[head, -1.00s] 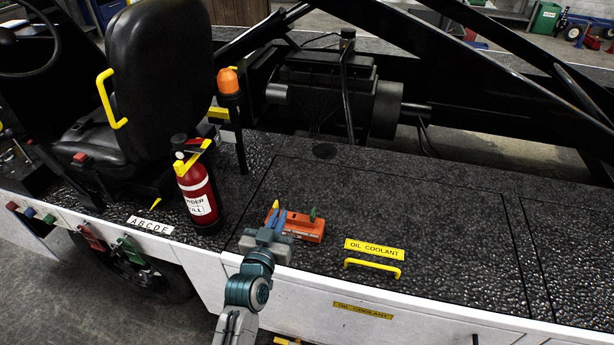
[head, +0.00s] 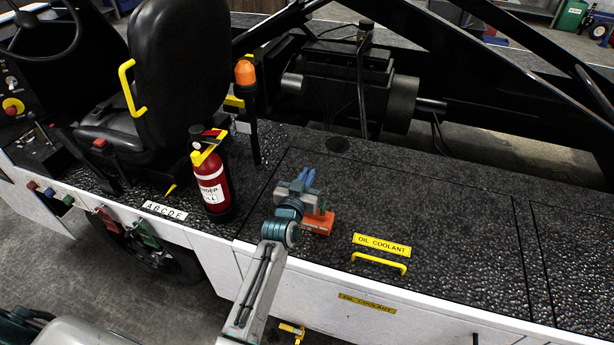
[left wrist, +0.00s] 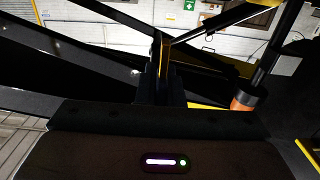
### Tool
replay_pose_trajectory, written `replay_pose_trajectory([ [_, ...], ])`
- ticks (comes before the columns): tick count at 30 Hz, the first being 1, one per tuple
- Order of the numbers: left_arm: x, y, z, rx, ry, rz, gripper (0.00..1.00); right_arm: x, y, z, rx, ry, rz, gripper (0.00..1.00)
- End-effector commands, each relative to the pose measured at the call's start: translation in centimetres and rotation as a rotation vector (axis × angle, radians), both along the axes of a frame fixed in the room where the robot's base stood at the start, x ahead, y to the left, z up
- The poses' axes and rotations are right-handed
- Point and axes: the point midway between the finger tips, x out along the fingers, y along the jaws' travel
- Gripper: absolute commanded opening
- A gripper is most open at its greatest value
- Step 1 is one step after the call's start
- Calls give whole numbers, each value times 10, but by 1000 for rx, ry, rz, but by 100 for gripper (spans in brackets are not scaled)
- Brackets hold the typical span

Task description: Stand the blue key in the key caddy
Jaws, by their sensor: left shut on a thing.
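The orange key caddy (head: 317,224) stands on the black deck, left of the yellow OIL COOLANT label; my gripper covers most of it in the head view. My left gripper (head: 306,178) is just above and in front of the caddy, pointing away over the deck. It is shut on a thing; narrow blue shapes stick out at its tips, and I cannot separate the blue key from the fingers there. My right gripper is not in view.
A red fire extinguisher (head: 213,185) stands left of the caddy. A yellow handle (head: 379,263) sits on the deck to its right. An orange beacon (head: 246,74) stands on a post by the seat (head: 180,60). The deck right of the handle is clear.

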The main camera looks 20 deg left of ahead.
Motion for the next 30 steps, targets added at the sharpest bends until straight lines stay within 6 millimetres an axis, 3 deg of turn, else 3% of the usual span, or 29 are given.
replay_pose_trajectory([
  [18,0,0,-53,1,0,0,0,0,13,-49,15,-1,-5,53],
  [30,0,0,-56,0,0,0,0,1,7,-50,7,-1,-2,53],
])
